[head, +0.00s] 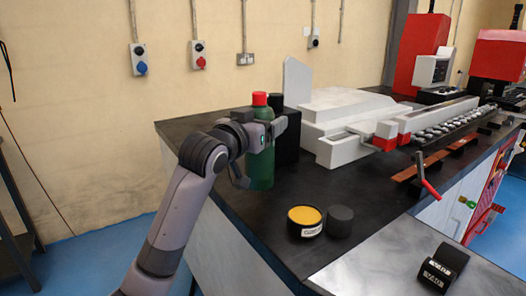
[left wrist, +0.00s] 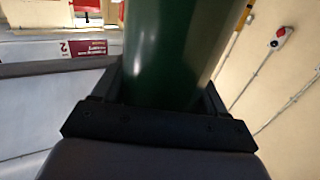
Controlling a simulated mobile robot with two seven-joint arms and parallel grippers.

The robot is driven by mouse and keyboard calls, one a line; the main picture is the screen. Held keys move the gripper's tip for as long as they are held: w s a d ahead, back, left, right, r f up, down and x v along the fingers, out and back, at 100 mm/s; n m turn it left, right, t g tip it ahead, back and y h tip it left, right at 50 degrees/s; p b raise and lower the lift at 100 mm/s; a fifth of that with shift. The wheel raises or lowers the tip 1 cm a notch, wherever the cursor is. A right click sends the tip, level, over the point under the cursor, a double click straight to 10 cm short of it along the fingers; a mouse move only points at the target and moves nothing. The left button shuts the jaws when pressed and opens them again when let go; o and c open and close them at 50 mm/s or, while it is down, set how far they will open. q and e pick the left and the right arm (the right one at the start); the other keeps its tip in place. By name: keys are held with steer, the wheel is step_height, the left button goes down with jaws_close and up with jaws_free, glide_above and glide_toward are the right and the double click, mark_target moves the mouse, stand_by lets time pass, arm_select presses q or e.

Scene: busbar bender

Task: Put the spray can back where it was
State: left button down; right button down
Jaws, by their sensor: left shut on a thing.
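The spray can (head: 261,172) is a tall green cylinder with a red cap, upright at the left part of the dark worktop in the head view. My left gripper (head: 262,135) is shut around its upper body, below the cap. In the left wrist view the green can (left wrist: 172,50) fills the space between the two dark fingers (left wrist: 160,95). The can's base appears at the worktop surface; I cannot tell whether it touches. My right gripper is in neither view.
A black block (head: 287,140) stands right behind the can. An open yellow-topped tin (head: 305,216) and a black cylinder (head: 339,221) stand in front, to the right. The grey bending machine (head: 350,115) fills the worktop behind. A black roll (head: 445,265) lies at the front right.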

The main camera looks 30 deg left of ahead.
arm_select(q)
steer(key=shift+f, duration=3.05)
steer(key=shift+c, duration=0.2)
jaws_free()
steer(key=shift+f+b, duration=0.1)
steer(key=shift+b, duration=0.2)
steer(key=s+d, duration=0.1)
steer(key=s, duration=1.1)
steer(key=shift+b, duration=0.45)
